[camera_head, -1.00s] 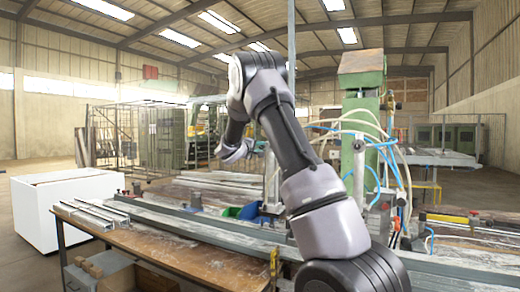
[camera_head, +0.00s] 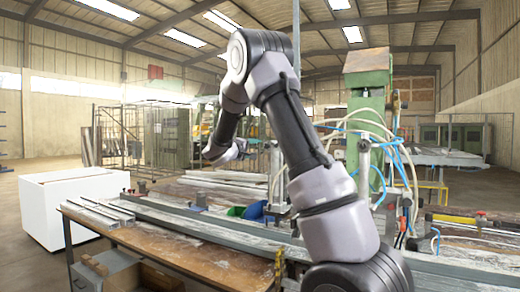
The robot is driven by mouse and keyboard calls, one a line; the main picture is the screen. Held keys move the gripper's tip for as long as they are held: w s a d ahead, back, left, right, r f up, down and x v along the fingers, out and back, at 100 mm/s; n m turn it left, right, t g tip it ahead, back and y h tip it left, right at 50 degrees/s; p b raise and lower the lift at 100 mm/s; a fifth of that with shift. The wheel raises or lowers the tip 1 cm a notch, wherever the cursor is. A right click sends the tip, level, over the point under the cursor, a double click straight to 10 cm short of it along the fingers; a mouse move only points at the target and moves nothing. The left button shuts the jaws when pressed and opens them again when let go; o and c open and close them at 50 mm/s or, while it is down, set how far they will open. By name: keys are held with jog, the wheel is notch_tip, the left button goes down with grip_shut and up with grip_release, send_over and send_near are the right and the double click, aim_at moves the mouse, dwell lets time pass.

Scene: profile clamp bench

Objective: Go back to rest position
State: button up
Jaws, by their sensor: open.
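My arm rises from the bottom right of the head view and bends at the top. My gripper (camera_head: 228,154) hangs at the end of the arm, above the far part of the workbench (camera_head: 165,245).
Several metal profiles (camera_head: 101,213) lie on the bench's left end. A long rail (camera_head: 210,224) runs along the bench. A white box (camera_head: 55,215) stands at the left. A green machine (camera_head: 366,115) with hoses stands behind my arm. Blue and green bins (camera_head: 254,211) sit mid-bench.

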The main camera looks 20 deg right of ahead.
jog(key=shift+v, duration=0.85)
jog(key=s+d+f+m+g+y, duration=0.1)
jog(key=s+d+m+g+y, duration=0.15)
jog(key=s, duration=0.85)
jog(key=s+d+f+m+g+y, duration=0.1)
jog(key=s+d+m+g+y, duration=0.2)
jog(key=s, duration=0.7)
jog(key=s+a+m+t+y, duration=0.1)
jog(key=s+a+m+y, duration=0.1)
jog(key=s+a+y, duration=0.8)
jog(key=s+a, duration=0.7)
jog(key=s, duration=0.3)
jog(key=shift+a+f+m+t+y, duration=0.35)
jog(key=shift+f, duration=0.05)
